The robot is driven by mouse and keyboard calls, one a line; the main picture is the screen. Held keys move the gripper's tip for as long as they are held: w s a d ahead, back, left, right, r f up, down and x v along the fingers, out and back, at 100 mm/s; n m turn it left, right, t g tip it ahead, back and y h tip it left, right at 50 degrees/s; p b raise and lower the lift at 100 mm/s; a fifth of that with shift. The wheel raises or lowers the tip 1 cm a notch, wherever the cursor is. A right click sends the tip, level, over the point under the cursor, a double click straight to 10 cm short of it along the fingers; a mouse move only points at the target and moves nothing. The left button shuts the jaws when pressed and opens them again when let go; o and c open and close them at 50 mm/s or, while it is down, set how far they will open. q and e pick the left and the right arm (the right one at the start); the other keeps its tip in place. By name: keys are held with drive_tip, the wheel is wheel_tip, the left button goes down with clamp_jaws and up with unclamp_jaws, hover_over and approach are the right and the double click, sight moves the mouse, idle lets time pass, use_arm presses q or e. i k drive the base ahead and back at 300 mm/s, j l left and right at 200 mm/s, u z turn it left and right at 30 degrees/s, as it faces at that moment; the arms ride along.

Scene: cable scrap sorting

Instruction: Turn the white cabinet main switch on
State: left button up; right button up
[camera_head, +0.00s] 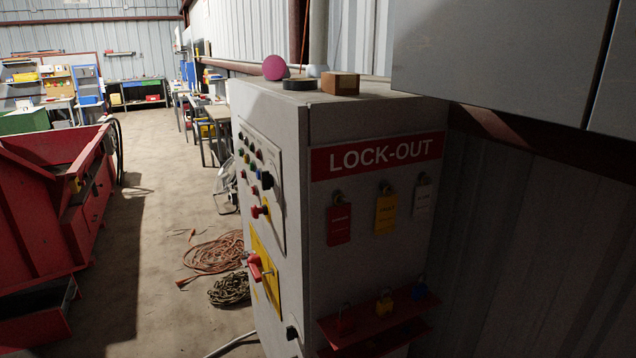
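The white cabinet (340,260) stands upright at the centre right, its control face turned to the left and seen at a steep angle. A red rotary handle, which looks like the main switch (255,266), sits on a yellow plate (266,282) low on that face. I cannot tell from this angle whether it is on or off. Above it are a smaller red knob on yellow (261,211), a dark blue knob (266,180) and several small coloured buttons (250,152). Neither of my grippers is in view.
A lock-out board (378,157) with hanging tags and a red padlock shelf (381,322) is on the near side.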

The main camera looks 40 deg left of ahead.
sight(253, 261)
drive_tip(key=j+u, duration=0.15)
drive_tip(key=u, duration=1.45)
drive_tip(key=i+l, duration=0.05)
